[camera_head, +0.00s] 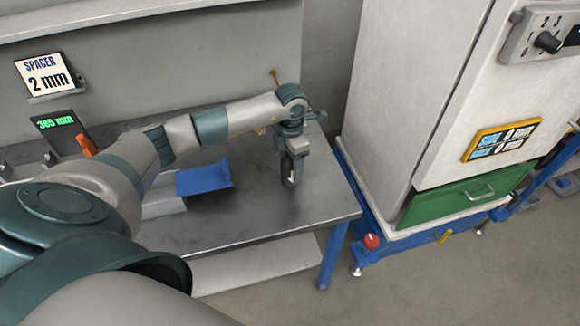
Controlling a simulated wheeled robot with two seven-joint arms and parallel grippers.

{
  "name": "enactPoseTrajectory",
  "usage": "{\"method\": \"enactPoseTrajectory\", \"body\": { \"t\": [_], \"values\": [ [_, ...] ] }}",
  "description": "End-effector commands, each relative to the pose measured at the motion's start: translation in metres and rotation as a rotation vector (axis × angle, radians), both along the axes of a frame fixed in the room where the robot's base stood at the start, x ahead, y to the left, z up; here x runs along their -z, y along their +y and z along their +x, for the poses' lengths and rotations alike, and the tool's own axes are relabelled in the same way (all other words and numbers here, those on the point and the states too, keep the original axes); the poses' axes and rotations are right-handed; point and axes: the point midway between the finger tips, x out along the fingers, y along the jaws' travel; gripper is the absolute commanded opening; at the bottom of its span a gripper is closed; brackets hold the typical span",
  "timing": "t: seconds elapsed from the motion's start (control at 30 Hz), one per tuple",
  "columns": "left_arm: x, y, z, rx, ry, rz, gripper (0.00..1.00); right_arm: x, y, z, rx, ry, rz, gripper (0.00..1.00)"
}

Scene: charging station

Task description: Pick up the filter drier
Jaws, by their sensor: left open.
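My left arm comes in from the left and reaches over the metal workbench (230,222). My left gripper (288,182) points down over the right part of the bench top, seen nearly edge-on, open. A small pale patch shows at its fingers; I cannot tell whether it is part of the gripper or an object. I cannot make out the filter drier for certain; the gripper and arm hide part of the bench. My right gripper is not in view.
A blue angled plate (204,178) lies left of the gripper. Behind are a "SPACER 2 mm" sign (45,75) and a "385 mm" display (57,124). A tall white cabinet (415,90) with a green drawer (465,197) stands right of the bench. The bench's front right is clear.

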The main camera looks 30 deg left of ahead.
Motion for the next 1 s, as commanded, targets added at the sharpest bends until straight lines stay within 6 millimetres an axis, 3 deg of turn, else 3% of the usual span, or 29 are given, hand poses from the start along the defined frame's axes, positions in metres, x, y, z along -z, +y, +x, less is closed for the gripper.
{"method": "enactPoseTrajectory", "body": {
  "t": [0.43,0.63,0.67,1.0],
  "values": [
    [0.0008,0.0002,0.0000,0.000,0.000,0.000,0.66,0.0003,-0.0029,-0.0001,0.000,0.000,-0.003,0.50],
    [0.0006,0.0002,0.0000,0.000,0.000,0.000,0.20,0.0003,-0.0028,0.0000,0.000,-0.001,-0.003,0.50],
    [0.0006,0.0002,0.0000,0.000,0.000,0.000,0.16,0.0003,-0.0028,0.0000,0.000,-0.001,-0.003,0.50],
    [-0.0017,0.0004,0.0007,0.000,-0.001,0.000,0.16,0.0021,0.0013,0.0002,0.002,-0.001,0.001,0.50]
  ]
}}
